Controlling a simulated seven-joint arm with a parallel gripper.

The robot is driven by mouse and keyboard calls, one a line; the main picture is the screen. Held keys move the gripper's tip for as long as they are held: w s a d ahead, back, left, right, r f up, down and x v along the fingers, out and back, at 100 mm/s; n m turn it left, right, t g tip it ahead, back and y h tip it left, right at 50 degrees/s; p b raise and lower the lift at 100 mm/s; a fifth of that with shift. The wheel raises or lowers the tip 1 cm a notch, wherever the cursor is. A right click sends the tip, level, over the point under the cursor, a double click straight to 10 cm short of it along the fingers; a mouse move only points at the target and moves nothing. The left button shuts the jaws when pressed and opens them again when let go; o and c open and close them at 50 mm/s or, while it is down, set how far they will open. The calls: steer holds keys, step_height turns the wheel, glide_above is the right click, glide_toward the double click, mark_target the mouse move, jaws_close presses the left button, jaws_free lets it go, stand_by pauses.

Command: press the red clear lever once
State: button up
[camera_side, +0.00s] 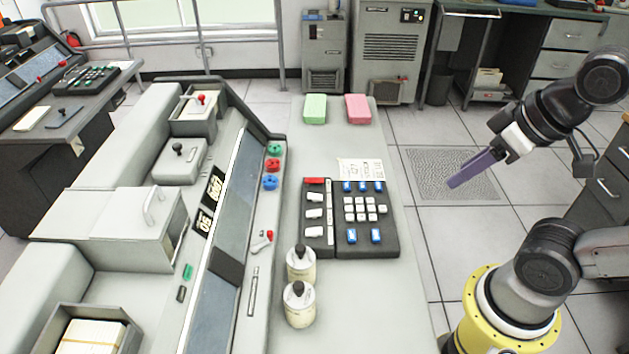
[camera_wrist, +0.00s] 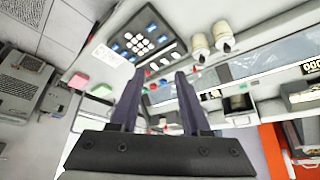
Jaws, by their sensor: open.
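The red lever (camera_side: 314,181) is at the top of the left column of the dark keypad panel (camera_side: 388,245), above several white levers (camera_side: 313,213). Another small lever with a red part (camera_side: 262,242) sits on the console left of the panel; no label is readable on either. My gripper (camera_side: 453,184) is in the air to the right of the panel and its table, well apart from both. Its purple fingers overlap in the side view.
Two cream bottles with dark caps (camera_side: 299,306) stand in front of the panel. Green, red and blue knobs (camera_side: 272,165) lie to its left. A green block (camera_side: 315,108) and a pink block (camera_side: 358,108) sit at the back. A paper sheet (camera_side: 360,170) lies behind the keys.

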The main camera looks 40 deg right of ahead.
jaws_close()
stand_by(1.5)
